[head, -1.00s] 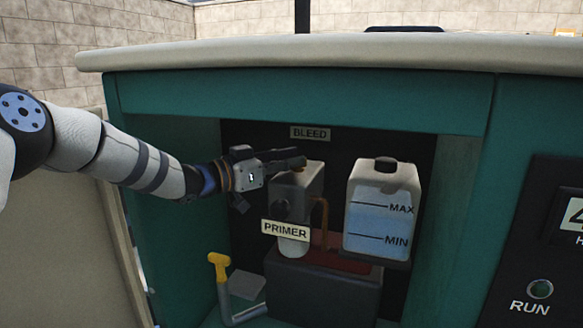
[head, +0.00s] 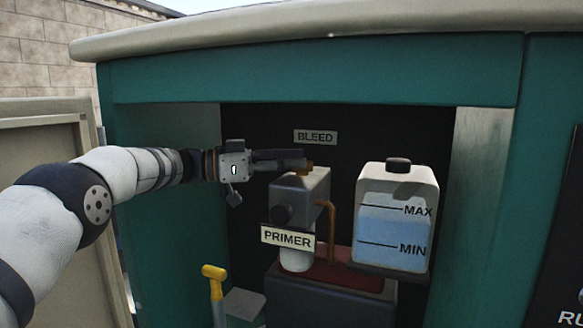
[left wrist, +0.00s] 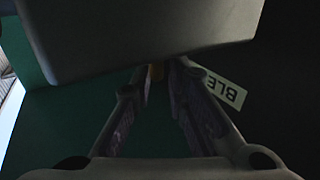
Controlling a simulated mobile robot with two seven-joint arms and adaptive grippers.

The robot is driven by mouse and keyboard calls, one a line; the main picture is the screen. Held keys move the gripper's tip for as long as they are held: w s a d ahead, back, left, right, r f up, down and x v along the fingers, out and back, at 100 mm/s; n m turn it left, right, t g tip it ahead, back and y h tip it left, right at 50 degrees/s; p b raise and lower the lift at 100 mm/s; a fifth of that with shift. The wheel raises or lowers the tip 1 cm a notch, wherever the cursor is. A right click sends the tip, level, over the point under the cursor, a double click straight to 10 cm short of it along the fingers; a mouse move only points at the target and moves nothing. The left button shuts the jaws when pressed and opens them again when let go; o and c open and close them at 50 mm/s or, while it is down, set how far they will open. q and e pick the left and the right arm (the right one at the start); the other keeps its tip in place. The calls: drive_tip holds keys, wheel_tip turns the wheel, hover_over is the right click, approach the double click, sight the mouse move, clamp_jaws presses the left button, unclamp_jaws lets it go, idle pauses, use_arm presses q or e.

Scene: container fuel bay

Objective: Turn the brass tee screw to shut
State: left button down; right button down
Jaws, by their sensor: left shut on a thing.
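The brass tee screw (head: 303,168) sits on top of the grey primer block (head: 306,190), under the BLEED label (head: 315,137). Only a small brass-orange bit of it shows, because my fingers cover the rest. My left gripper (head: 302,160) reaches in level from the left and is shut on the screw. In the left wrist view the two fingers converge on a small brass spot (left wrist: 155,73), below the dark edge of the block. How far the screw is turned cannot be told. My right gripper is not in view.
A tank (head: 396,222) with MAX and MIN marks stands right of the block. The PRIMER label (head: 288,237) is on the block's front. A yellow-ended lever (head: 214,274) stands lower left. The teal housing (head: 165,150) frames the bay, with an open panel (head: 45,190) at left.

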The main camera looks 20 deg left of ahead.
use_arm(q)
drive_tip(key=shift+s+d+f, duration=0.15)
drive_tip(key=shift+d+f, duration=0.1)
drive_tip(key=shift+f, duration=0.35)
drive_tip(key=c, duration=1.7)
unclamp_jaws()
drive_tip(key=shift+r, duration=0.1)
drive_tip(key=shift+o, duration=1.1)
drive_tip(key=shift+s+r, duration=0.1)
drive_tip(key=shift+s, duration=0.05)
drive_tip(key=shift+r, duration=0.1)
drive_tip(key=shift+a, duration=0.1)
drive_tip(key=shift+r, duration=0.1)
